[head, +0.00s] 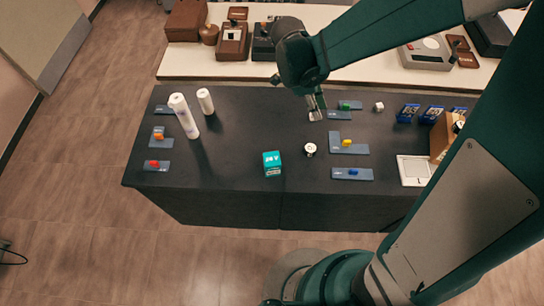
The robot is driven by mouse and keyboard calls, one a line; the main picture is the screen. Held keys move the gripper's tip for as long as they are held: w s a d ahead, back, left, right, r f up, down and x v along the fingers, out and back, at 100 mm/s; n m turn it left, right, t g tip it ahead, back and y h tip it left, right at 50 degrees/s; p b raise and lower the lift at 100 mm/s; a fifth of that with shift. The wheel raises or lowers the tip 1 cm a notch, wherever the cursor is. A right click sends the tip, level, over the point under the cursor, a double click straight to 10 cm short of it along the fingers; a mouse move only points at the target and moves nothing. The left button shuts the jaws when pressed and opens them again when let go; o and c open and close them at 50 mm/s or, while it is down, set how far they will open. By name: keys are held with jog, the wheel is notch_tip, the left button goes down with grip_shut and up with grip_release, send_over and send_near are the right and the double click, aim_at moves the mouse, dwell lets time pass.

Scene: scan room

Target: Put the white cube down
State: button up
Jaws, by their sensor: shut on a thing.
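My gripper (314,106) reaches down from the upper middle of the head view, over the back part of the black table (230,120). It is shut on a small pale block, which I take to be the white cube (315,116). The fingers hide part of it. I cannot tell whether its underside touches the table. Another small white block (379,106) stands on the table to the right, apart from my gripper.
Blue-grey trays with a green (346,106), a yellow (347,143) and a blue piece (353,172) lie to the right. A teal box (271,163) and a round white item (310,149) stand nearer. White cylinders (184,116) stand left. The table's middle left is clear.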

notch_tip(320, 180, up, 4)
jog(key=p, duration=0.2)
send_over(278, 159)
jog(key=a, duration=0.1)
jog(key=shift+a, duration=0.5)
jog(key=shift+f, duration=2.9)
jog(key=shift+f+b, duration=0.35)
jog(key=shift+f, duration=1.7)
jog(key=shift+f, duration=0.2)
jog(key=o, duration=0.7)
jog(key=shift+o, duration=0.2)
